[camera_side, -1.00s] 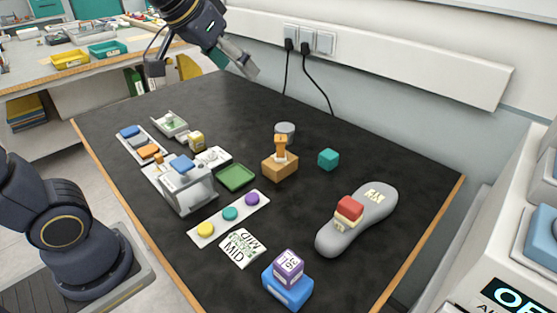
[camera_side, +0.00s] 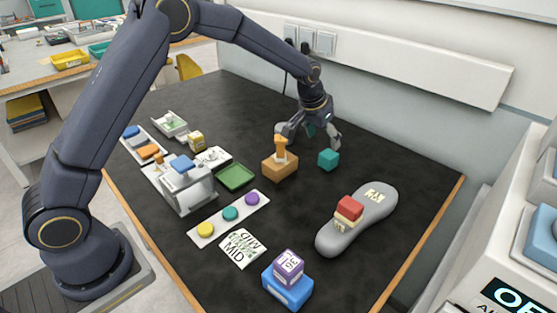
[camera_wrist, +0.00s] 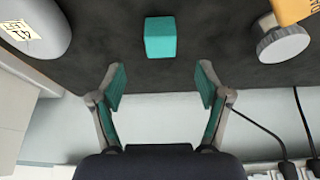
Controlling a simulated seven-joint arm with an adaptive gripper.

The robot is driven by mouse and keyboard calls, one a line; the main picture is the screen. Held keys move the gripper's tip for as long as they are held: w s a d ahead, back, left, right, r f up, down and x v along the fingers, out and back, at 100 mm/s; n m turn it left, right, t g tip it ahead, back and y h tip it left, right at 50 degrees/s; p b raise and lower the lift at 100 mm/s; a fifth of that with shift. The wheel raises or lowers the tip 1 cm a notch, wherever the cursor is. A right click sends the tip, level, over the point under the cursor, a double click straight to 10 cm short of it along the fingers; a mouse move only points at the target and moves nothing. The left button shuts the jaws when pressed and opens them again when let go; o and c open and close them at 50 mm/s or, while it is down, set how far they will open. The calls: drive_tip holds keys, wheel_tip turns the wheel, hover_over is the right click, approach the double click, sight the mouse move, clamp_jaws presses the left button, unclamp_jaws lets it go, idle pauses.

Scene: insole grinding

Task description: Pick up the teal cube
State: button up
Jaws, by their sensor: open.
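The teal cube (camera_side: 328,159) sits on the black table mat, right of the orange-brown block with a handle-like top. In the wrist view the teal cube (camera_wrist: 160,37) lies beyond the fingertips, roughly centred between them and not touched. My gripper (camera_side: 309,140) is low over the far side of the table, just behind and left of the cube in the side view. In the wrist view my gripper (camera_wrist: 160,82) is open and empty, its teal finger pads wide apart.
The orange-brown block (camera_side: 280,167) stands left of the cube. A grey insole (camera_side: 335,232) with a red block (camera_side: 350,207) lies to the right. The wall (camera_side: 400,110) is close behind my gripper. A grey round knob (camera_wrist: 283,42) shows in the wrist view.

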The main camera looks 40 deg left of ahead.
sight(329, 154)
drive_tip(key=x, duration=0.4)
drive_tip(key=shift+w+f, duration=0.1)
drive_tip(key=shift+f, duration=0.05)
drive_tip(key=x, duration=0.5)
drive_tip(key=shift+w, duration=0.25)
drive_tip(key=shift+r, duration=0.2)
drive_tip(key=c, duration=1)
drive_tip(key=shift+o, duration=0.2)
